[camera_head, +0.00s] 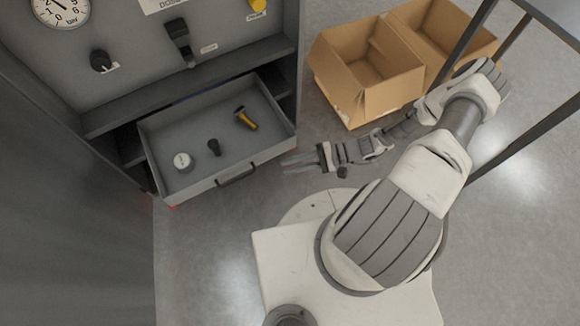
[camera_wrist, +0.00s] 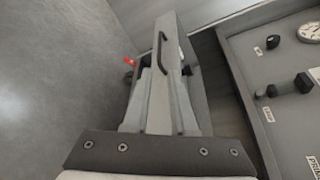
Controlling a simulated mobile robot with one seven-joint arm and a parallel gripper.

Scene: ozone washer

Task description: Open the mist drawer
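A grey drawer (camera_head: 196,189) stands pulled out below the control panel in the head view. A dark bar handle (camera_head: 237,176) is on its front. My gripper (camera_head: 284,162) is to the right of the handle, apart from it, with its fingers pointing left towards the drawer's front corner. The fingers look slightly parted and hold nothing. In the wrist view the handle (camera_wrist: 162,51) is on a grey front panel (camera_wrist: 167,28) ahead of the fingers. The fingers partly cover the panel. No label naming the drawer is readable.
The drawer holds a white round piece (camera_head: 182,161), a black knob-like piece (camera_head: 214,147) and a yellow-black tool (camera_head: 246,119). Open cardboard boxes (camera_head: 352,84) stand at the upper right, near a dark frame (camera_head: 527,137). Bare floor (camera_head: 200,245) lies in front of the drawer.

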